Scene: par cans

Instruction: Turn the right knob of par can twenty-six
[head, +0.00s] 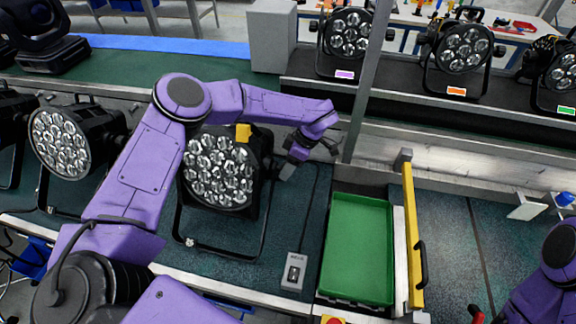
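A black par can (222,172) with many round lenses stands on the dark green bench in the middle left, in its floor bracket. I see no readable number on it, so I cannot tell from the picture that it is twenty-six. A yellow block (243,133) shows at its top. My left arm reaches over and behind it. My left gripper (289,168) points down at the can's right side, close to where the bracket meets the housing.
Another par can (62,142) stands to the left. A green tray (358,250), a yellow bar (412,235) and a small grey box (295,270) lie to the right. A metal post (366,85) rises near my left gripper. More par cans stand behind. My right arm shows lower right.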

